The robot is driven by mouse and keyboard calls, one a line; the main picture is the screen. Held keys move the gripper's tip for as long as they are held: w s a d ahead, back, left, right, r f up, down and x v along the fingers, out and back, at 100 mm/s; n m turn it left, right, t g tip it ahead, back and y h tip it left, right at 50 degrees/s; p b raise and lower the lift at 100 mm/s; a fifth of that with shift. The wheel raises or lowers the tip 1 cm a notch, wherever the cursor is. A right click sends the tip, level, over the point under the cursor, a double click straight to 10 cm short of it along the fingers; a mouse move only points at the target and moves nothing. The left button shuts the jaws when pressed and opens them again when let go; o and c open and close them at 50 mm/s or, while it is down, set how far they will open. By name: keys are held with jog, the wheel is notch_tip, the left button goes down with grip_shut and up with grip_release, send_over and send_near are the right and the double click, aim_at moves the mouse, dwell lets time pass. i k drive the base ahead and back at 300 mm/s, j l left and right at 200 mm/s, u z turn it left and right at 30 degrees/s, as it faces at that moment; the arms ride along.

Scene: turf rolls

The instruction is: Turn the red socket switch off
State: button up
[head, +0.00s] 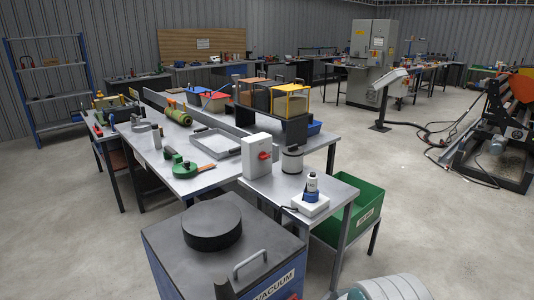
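A red rotary switch (264,155) sits on the front face of a white upright box (254,163), at the near end of the long metal table. The switch is too small to tell whether it is on or off. A small white box (310,205) with a blue plug-like part (311,194) on top stands on the lower table to its right. My gripper is not seen in the head view.
A blue-sided cabinet marked VACUUM (220,262) stands in the front. Open concrete floor (440,215) lies to the right.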

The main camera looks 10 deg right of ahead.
aim_at(263, 156)
jog(key=i+l+u, duration=0.1)
jog(key=i+l, duration=0.25)
jog(key=k, duration=0.2)
jog(key=k+u, duration=0.2)
jog(key=u, duration=0.3)
jog(key=k+j+u, duration=0.1)
jog(key=k+u, duration=0.15)
jog(key=u, duration=0.2)
jog(key=i+l+u, duration=0.1)
jog(key=l, duration=0.3)
jog(key=i+l+u, duration=0.1)
jog(key=l, duration=0.35)
jog(key=i+l+u, duration=0.1)
jog(key=l, duration=0.3)
jog(key=i+l+u, duration=0.1)
jog(key=l, duration=0.35)
jog(key=i+l, duration=0.1)
jog(key=l, duration=0.45)
jog(key=i+l, duration=0.1)
jog(key=l, duration=0.45)
jog(key=i+l, duration=0.1)
jog(key=l, duration=0.45)
jog(key=i+l, duration=0.1)
jog(key=l, duration=0.4)
